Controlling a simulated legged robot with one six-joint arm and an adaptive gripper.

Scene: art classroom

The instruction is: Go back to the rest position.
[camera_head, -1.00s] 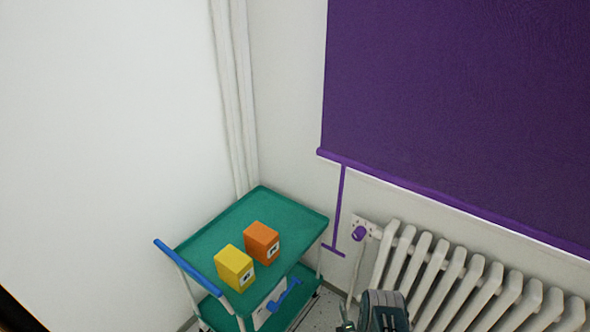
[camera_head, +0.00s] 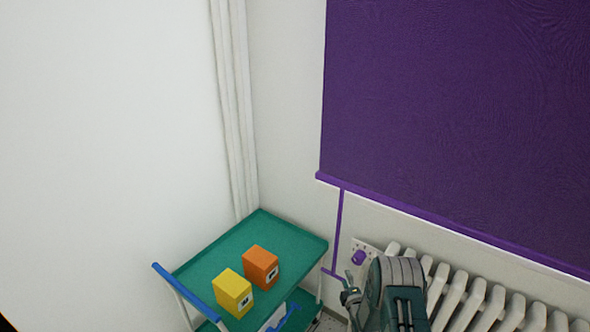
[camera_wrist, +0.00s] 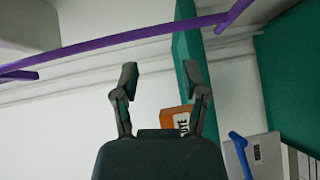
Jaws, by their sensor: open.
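My gripper (camera_wrist: 162,90) is open in the wrist view, with nothing between its two fingers. In the head view, my gripper (camera_head: 350,290) and arm show at the bottom, right of the cart and in front of the radiator. An orange box (camera_head: 260,266) and a yellow box (camera_head: 233,292) stand side by side on the teal top of the cart (camera_head: 262,226). The orange box also shows partly behind the right finger in the wrist view (camera_wrist: 178,117), apart from the gripper. The yellow box is not visible there.
The cart has a blue handle (camera_head: 185,288) on its left and a lower shelf. A white radiator (camera_head: 478,300) stands along the wall at the right. A purple blind (camera_head: 450,120) hangs above it, with a purple rod (camera_head: 339,230) near the cart. White wall fills the left.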

